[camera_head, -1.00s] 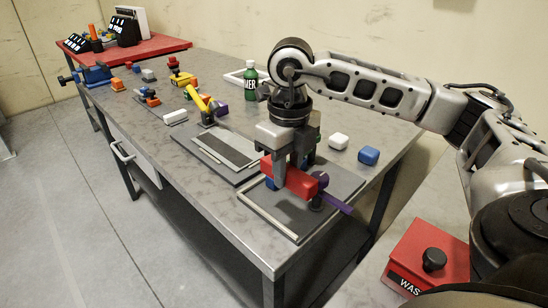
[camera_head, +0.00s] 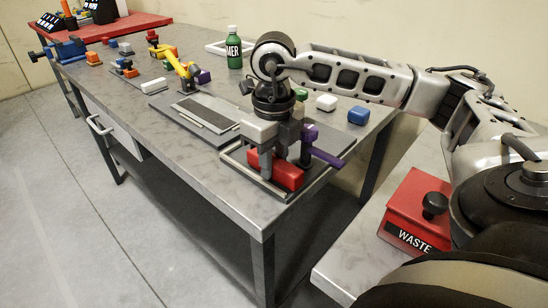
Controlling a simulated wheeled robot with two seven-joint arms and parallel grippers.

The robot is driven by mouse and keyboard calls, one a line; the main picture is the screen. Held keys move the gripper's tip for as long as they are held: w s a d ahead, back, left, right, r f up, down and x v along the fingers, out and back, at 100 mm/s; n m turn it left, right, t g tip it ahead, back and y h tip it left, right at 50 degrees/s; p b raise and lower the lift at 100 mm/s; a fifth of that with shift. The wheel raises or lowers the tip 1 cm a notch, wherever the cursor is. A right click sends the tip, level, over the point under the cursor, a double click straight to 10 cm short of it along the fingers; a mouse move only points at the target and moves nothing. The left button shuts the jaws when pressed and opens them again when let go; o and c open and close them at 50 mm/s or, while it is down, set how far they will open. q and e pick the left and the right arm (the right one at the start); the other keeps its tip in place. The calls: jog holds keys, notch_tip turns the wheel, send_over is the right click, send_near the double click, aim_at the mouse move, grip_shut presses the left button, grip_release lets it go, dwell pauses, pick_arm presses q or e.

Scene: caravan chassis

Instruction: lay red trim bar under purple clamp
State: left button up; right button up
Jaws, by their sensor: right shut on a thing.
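The red trim bar (camera_head: 286,177) is at the front edge of a dark grey plate (camera_head: 318,178) on the near end of the workbench. My right gripper (camera_head: 284,160) points down and is shut on the bar. The bar is low, at or just above the plate; I cannot tell whether it touches. The purple clamp (camera_head: 328,157) stands right beside the gripper, its bar reaching out to the right. The gripper partly hides the clamp and the back of the bar, so I cannot tell whether any of the bar is under it. My left gripper is not in view.
Light strips (camera_head: 246,174) edge the plate. A second grey panel (camera_head: 207,115), a yellow clamp (camera_head: 172,58) and a green bottle (camera_head: 234,48) stand farther back. A red waste box (camera_head: 410,205) is at the right.

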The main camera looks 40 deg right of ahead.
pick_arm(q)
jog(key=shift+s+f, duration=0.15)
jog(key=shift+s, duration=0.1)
pick_arm(e)
jog(key=shift+s+f, duration=0.1)
jog(key=shift+f, duration=0.15)
jog(key=o, duration=1.1)
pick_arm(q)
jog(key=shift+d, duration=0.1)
pick_arm(e)
jog(key=shift+f, duration=0.1)
jog(key=shift+a, duration=0.2)
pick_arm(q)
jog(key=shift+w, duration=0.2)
pick_arm(e)
jog(key=shift+s, duration=0.1)
jog(key=shift+r, duration=0.2)
pick_arm(q)
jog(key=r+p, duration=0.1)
jog(key=p, duration=0.1)
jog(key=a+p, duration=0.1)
jog(key=p, duration=0.1)
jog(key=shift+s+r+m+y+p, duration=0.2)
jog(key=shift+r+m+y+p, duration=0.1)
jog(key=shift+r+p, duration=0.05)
pick_arm(e)
notch_tip(320, 180, up, 16)
jog(key=shift+d+r, duration=0.15)
jog(key=shift+d, duration=0.25)
